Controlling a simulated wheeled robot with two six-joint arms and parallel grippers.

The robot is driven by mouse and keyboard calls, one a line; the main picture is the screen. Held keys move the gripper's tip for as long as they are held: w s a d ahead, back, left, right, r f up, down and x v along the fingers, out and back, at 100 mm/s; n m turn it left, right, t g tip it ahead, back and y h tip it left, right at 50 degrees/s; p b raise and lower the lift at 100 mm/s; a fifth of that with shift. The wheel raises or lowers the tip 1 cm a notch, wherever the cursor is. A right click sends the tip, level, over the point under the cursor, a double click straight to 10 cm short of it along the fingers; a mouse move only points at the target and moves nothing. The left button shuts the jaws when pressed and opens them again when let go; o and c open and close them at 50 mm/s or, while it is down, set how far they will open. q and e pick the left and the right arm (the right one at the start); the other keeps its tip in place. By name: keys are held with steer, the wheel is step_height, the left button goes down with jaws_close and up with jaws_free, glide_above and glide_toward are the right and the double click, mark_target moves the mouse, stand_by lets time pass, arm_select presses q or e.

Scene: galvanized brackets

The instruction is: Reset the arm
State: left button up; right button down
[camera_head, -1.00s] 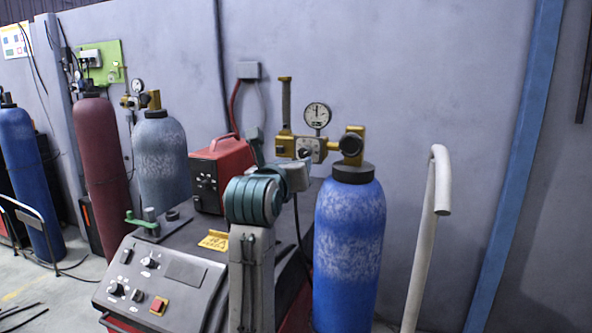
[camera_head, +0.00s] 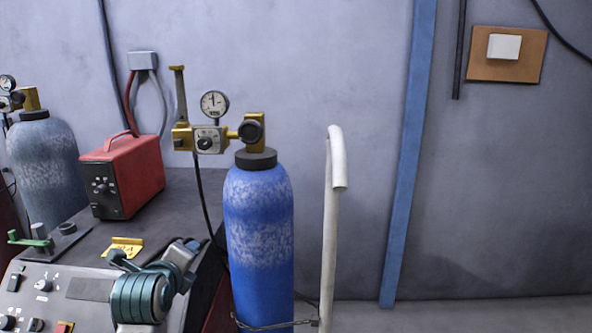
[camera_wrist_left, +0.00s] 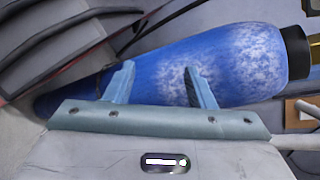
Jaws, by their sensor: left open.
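One of my arms (camera_head: 140,297), grey with a teal ribbed joint, shows low at the left of the head view, in front of the grey machine panel. In the left wrist view, my left gripper (camera_wrist_left: 160,86) has its two teal fingers spread apart with nothing between them. Behind the fingers lies the view of a blue gas cylinder (camera_wrist_left: 245,60), which also stands upright in the head view (camera_head: 258,220). I cannot tell the gap between fingers and cylinder. My right gripper is not in view.
A red box unit (camera_head: 135,177) sits on the welding machine (camera_head: 180,205) at the left. A white bent rail (camera_head: 331,220) stands just right of the blue cylinder. A blue post (camera_head: 408,150) runs up the grey wall. Floor at the lower right (camera_head: 480,315) is clear.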

arm_select(q)
steer(key=s+a+f+n+g, duration=0.1)
steer(key=s+f+n+g, duration=0.1)
steer(key=s+f+n, duration=0.65)
steer(key=s+a+f+n+g, duration=0.1)
steer(key=s+f+n+g, duration=0.2)
steer(key=s+f, duration=0.55)
steer(key=s+a+f+n+g, duration=0.1)
steer(key=s+f+n+g, duration=0.1)
steer(key=s+f+n, duration=0.65)
steer(key=s+f+n+g, duration=0.3)
steer(key=s+f, duration=0.2)
steer(key=s, duration=0.6)
step_height(320, 180, down, 33)
steer(key=a+g+b, duration=0.1)
steer(key=a+b, duration=0.2)
steer(key=b, duration=0.1)
steer(key=s+f+b, duration=0.1)
steer(key=s+f, duration=0.8)
steer(key=f, duration=0.2)
steer(key=s+a+f+g+b, duration=0.1)
steer(key=s+f+b, duration=0.1)
steer(key=s+f, duration=0.7)
step_height(320, 180, down, 4)
steer(key=shift+s+r+n, duration=0.2)
steer(key=shift+r+n, duration=0.05)
steer(key=shift+n, duration=0.05)
